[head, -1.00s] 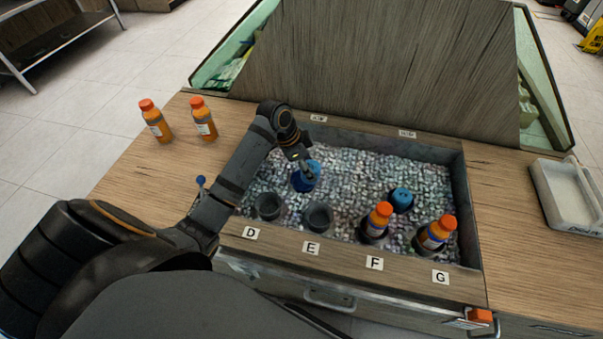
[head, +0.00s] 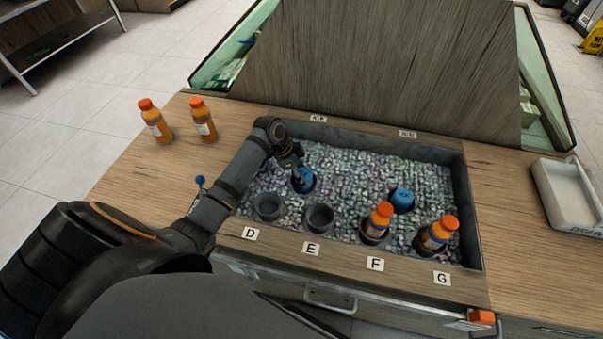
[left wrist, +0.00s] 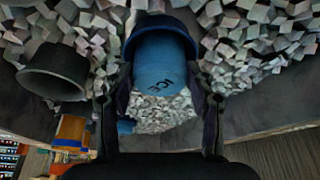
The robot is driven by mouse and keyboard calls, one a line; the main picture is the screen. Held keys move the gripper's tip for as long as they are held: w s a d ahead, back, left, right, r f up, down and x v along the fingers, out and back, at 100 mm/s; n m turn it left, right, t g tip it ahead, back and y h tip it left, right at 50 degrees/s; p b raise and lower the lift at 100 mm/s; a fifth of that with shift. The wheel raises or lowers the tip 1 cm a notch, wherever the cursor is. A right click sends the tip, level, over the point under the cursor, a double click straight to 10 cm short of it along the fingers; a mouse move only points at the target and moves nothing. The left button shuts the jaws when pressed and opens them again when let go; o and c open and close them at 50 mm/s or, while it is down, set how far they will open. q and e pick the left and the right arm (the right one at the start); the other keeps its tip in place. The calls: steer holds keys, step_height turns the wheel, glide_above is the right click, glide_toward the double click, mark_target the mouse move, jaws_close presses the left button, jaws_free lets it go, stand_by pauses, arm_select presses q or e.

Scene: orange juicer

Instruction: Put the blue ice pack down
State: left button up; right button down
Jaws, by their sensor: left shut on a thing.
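The blue ice pack (head: 303,183) stands in a dark round holder at the back left of the ice bin, its lower part hidden by the rim. In the left wrist view, the ice pack (left wrist: 160,65), marked ICE, is between the two fingers, with a dark rim around its far end. My left gripper (head: 297,172) is shut on it from above. It also shows in the left wrist view (left wrist: 162,98). A second blue ice pack (head: 402,198) sits in the bin further right. My right gripper is not in view.
Empty dark cups stand by labels D (head: 268,207) and E (head: 319,217). Orange-capped bottles stand by F (head: 378,222) and G (head: 438,233). Two orange bottles (head: 204,122) stand on the left counter. A white tray (head: 562,205) lies at right. A wooden panel rises behind the bin.

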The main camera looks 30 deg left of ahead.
arm_select(q)
steer(key=shift+f, duration=0.3)
steer(key=o, duration=1.3)
steer(key=shift+c, duration=0.2)
steer(key=shift+r, duration=0.1)
steer(key=shift+r, duration=0.35)
steer(key=p+v, duration=0.1)
steer(key=v, duration=1)
steer(key=shift+r, duration=0.35)
steer(key=shift+s+a, duration=0.1)
steer(key=shift+s, duration=0.1)
